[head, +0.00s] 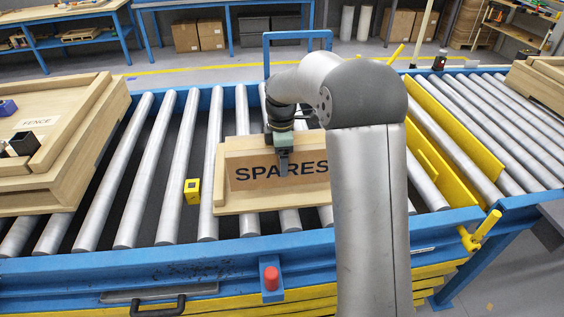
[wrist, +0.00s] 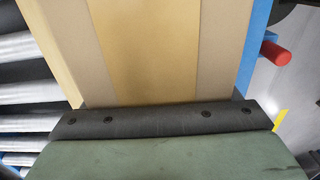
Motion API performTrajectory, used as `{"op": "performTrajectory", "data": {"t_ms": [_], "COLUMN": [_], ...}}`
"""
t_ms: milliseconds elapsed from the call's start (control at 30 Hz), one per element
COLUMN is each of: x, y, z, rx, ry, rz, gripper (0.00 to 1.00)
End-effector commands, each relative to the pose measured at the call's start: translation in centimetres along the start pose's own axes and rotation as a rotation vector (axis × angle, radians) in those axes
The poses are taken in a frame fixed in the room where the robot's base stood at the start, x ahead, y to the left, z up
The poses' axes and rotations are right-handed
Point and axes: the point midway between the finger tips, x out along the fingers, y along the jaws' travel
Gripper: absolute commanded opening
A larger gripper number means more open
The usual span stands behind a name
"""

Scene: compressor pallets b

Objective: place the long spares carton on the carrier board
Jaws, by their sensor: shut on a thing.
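The long spares carton is a brown box (head: 262,177) marked SPARES, at the middle of the roller conveyor in the head view. The carrier board (head: 240,207) is a pale wooden board with a raised rim, lying on the rollers under and around the carton. My gripper (head: 283,168) points down and is shut on the carton, one finger showing in front of its lettered face. In the wrist view the carton's top (wrist: 150,55) runs away from the dark finger edge. My arm hides the right end of carton and board. I cannot tell whether the carton's underside touches the board.
A wooden pallet marked FENCE (head: 60,165) stands on the rollers at left. A small yellow block (head: 192,191) sits left of the board. Yellow rails (head: 450,130) lie to the right. A red button (head: 271,278) is on the blue front frame.

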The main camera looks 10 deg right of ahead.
Motion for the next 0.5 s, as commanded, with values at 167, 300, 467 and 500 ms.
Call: {"op": "performTrajectory", "data": {"t_ms": [167,300,467,500], "x": [0.6,1.9,4.0,4.1], "y": [0.7,1.1,1.1,1.1], "z": [0.2,0.3,0.3,0.3], "rx": [0.0,-0.001,-0.001,-0.001], "ry": [0.0,0.0,0.0,0.0], "rz": [0.004,0.0,0.002,0.002], "gripper": [0.35,0.35,0.35,0.35]}}
